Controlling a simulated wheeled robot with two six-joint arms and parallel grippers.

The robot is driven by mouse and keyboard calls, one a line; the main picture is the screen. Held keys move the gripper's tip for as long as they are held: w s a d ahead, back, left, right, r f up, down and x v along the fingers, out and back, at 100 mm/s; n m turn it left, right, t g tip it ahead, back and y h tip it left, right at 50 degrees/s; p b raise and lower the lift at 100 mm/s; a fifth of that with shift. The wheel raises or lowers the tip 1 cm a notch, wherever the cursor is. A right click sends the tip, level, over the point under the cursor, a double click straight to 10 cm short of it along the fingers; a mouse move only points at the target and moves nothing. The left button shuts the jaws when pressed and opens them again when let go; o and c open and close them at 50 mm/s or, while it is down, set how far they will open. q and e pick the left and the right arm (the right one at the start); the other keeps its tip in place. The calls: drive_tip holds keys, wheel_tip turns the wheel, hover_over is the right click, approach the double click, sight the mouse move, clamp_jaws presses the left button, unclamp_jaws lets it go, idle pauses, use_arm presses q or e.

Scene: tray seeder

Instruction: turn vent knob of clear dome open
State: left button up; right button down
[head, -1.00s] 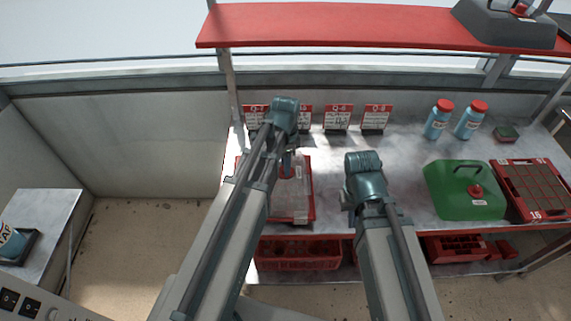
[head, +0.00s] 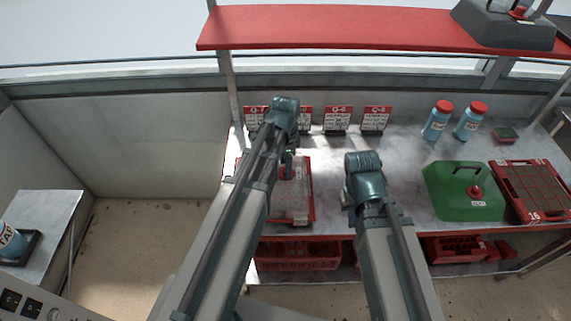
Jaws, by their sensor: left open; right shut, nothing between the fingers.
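The clear dome (head: 292,206) sits over a red tray (head: 310,215) on the bench, left of the middle. Its red vent knob (head: 298,173) shows only in part, beside and below my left gripper. My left gripper (head: 288,168) points down over the dome at the knob; it is open, and its arm hides much of the dome's left side. Whether its fingers touch the knob cannot be told. My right gripper (head: 347,200) is shut and empty, to the right of the dome and apart from it.
A green dome (head: 450,205) with a red knob and a red tray (head: 535,190) stand at the right. Two blue bottles (head: 436,122) and several label cards (head: 338,119) stand behind. A red shelf (head: 340,27) hangs above. Red crates (head: 298,256) lie below the bench.

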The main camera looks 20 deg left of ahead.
use_arm(q)
wheel_tip(320, 180, up, 13)
drive_tip(key=p, duration=1.2)
drive_tip(key=shift+p, duration=0.3)
drive_tip(key=s+d+f+n+b, duration=0.2)
drive_tip(key=s+d+n, duration=0.2)
drive_tip(key=s, duration=0.3)
drive_tip(key=s+d+f+n+y+b, duration=0.1)
drive_tip(key=s+d+f+n+b, duration=0.2)
drive_tip(key=s+d, duration=0.3)
drive_tip(key=shift+s+d+n, duration=0.4)
drive_tip(key=shift+s+n, duration=0.2)
